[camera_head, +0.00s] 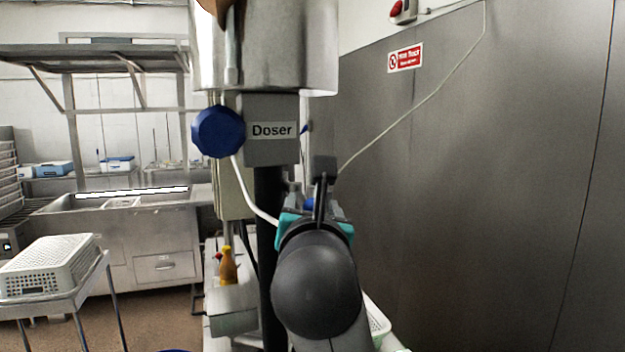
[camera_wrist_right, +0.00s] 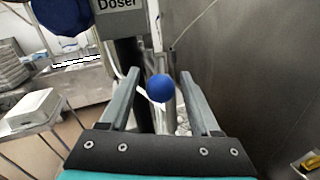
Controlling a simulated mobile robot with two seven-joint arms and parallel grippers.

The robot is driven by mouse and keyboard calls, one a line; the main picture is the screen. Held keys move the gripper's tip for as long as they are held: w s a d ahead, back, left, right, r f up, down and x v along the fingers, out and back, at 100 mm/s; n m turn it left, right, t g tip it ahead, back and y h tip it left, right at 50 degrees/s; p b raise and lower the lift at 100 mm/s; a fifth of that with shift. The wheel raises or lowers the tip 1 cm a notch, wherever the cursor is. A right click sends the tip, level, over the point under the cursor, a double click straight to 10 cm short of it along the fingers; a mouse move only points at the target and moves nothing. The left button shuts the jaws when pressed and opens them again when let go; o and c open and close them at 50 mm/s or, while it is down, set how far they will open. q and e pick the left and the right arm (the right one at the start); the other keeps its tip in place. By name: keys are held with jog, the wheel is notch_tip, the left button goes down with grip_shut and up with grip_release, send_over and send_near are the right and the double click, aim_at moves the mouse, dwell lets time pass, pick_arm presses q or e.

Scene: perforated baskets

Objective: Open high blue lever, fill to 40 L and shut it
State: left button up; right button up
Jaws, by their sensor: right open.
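The Doser (camera_head: 270,130) is a grey box with a label, under a large steel vessel (camera_head: 265,50). A small blue tip (camera_head: 305,128) shows at the box's right side. My right gripper (camera_head: 312,187) is open, below the box in the head view. In the right wrist view a round blue knob (camera_wrist_right: 160,88) appears between the open fingers (camera_wrist_right: 160,74), with gaps on both sides. I cannot tell how deep it lies between them. A bit of blue (camera_head: 308,203) shows behind the gripper in the head view. The level reading is not visible. My left gripper is out of view.
A faceted blue knob (camera_head: 218,132) sits left of the Doser label, with a white hose (camera_head: 247,188) below. A grey wall (camera_head: 470,200) stands close on the right. A white perforated basket (camera_head: 48,265) rests on a stand at left. An orange bottle (camera_head: 228,268) stands below.

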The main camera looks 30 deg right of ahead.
aim_at(313, 194)
jog(key=x, duration=0.5)
jog(key=shift+s, duration=0.1)
grip_shut()
dwell(0.4)
dwell(0.9)
